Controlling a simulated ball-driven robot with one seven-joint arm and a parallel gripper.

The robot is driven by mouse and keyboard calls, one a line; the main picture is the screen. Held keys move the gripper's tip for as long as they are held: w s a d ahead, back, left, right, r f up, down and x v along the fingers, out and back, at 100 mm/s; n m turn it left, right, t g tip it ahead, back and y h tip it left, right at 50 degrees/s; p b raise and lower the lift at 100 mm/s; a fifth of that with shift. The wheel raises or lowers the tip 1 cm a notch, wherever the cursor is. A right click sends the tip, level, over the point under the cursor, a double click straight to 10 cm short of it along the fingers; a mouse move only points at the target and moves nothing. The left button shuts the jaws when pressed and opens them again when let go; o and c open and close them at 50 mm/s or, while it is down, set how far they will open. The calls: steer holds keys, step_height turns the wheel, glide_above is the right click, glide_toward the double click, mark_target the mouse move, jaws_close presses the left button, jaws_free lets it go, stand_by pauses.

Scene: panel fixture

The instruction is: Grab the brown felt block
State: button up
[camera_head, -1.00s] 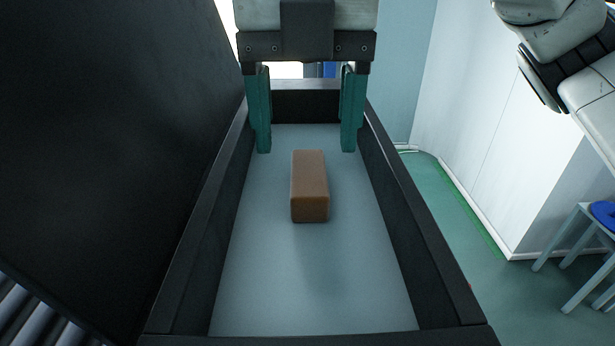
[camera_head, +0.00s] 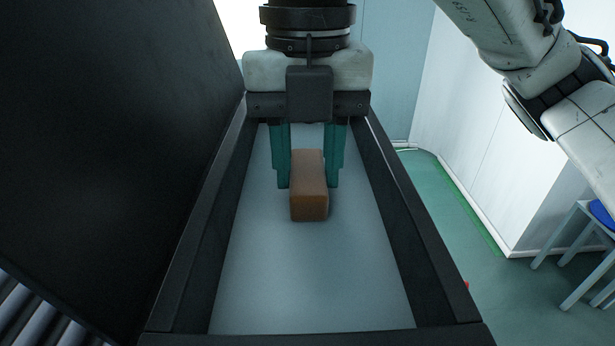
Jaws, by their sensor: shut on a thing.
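The brown felt block (camera_head: 309,190) lies lengthwise on the pale floor of a dark-walled tray (camera_head: 412,240). My gripper (camera_head: 308,186) has come down over the block's far part, with one green finger on each side. The fingers are closed in on the block's sides and grip it. The block appears to rest on the tray floor.
The tray's dark side walls stand close on both sides of my gripper. A large black panel (camera_head: 100,150) rises at the left. Rollers (camera_head: 40,315) show at the lower left. A stool with a blue seat (camera_head: 602,212) stands at the right. The tray floor in front of the block is clear.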

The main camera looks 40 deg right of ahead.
steer(key=c, duration=0.3)
steer(key=shift+r, duration=0.1)
steer(key=shift+c, duration=0.2)
